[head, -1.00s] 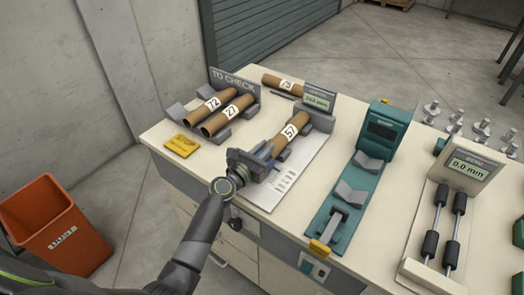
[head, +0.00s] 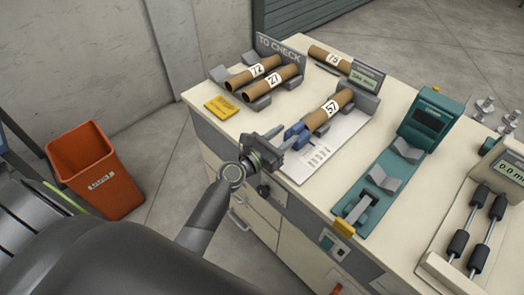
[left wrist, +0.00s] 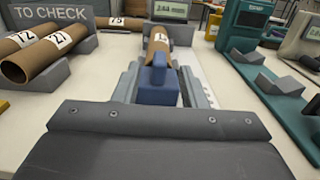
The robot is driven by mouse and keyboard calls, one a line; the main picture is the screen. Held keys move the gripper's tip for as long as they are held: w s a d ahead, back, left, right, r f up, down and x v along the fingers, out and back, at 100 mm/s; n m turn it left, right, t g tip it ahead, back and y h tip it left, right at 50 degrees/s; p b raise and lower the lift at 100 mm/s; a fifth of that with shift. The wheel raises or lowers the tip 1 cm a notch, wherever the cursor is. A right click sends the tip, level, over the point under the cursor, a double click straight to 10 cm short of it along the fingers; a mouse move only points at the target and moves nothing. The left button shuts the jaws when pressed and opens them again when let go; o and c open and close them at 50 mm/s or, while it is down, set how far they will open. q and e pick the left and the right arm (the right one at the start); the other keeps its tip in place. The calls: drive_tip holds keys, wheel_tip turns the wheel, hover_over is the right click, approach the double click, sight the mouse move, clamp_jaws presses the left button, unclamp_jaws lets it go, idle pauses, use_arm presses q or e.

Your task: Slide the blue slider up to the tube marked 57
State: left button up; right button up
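The blue slider (head: 296,134) sits on the white measuring plate at the near end of the brown tube marked 57 (head: 328,109). It looks up against or very close to the tube's end; the exact contact is hidden. In the left wrist view the slider (left wrist: 157,86) stands in front of the tube (left wrist: 158,46), between the grey fingers. My left gripper (head: 278,140) is at the near end of the plate, its fingers spread on both sides of the slider and apparently clear of it. My right gripper is not in view.
The measuring plate (head: 318,152) has a display (head: 364,78) at its far end. Tubes 72 (head: 258,68) and 27 (head: 272,80) lie in the TO CHECK rack at left. A teal device (head: 425,120) stands right, and an orange bin (head: 95,170) on the floor.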

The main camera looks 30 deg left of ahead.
use_arm(q)
drive_tip(key=b+v, duration=0.1)
drive_tip(key=v, duration=0.7)
drive_tip(key=shift+s, duration=0.4)
idle(0.6)
